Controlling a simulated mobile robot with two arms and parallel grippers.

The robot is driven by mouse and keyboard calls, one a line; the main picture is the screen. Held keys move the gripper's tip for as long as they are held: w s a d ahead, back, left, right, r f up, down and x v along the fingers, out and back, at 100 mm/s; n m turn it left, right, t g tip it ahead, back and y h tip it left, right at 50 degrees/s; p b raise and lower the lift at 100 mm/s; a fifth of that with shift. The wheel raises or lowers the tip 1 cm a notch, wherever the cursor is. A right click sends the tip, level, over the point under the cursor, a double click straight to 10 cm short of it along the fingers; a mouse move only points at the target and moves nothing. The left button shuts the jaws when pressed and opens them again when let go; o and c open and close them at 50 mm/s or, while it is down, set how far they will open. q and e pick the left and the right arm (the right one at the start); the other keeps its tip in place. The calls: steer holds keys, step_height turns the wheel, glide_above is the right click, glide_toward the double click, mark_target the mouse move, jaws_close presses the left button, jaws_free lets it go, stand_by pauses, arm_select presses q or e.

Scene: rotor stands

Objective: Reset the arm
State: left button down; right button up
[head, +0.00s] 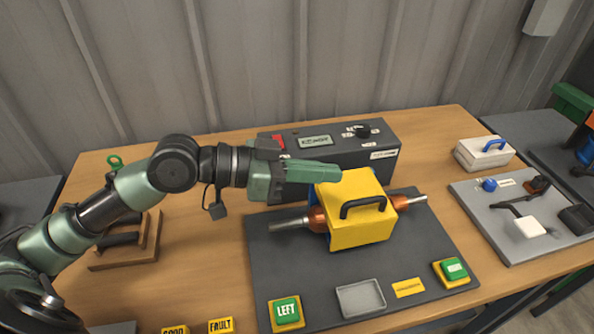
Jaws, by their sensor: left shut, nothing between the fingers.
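My left arm comes in from the left. Its left gripper (338,172) is shut and empty, with its fingers pointing right just over the top left edge of a yellow cover (355,232). I cannot tell whether the fingers touch the cover. The yellow cover has a black handle and sits over a rotor (290,223), whose copper parts and metal shaft stick out on both sides. The rotor and cover are on a dark grey mat (260,262). My right gripper is not in view.
A dark box with a display (315,141) stands behind the gripper. Green LEFT (286,311) and second green (455,270) buttons and an empty tray (361,297) lie at the mat's front. A wooden stand (125,243) is left; a grey board (490,220) and white case (484,153) are right.

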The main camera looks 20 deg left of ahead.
arm_select(q)
steer(key=b+v, duration=0.1)
steer(key=v, duration=0.3)
steer(key=shift+s+a+r, duration=0.1)
steer(key=shift+a, duration=0.1)
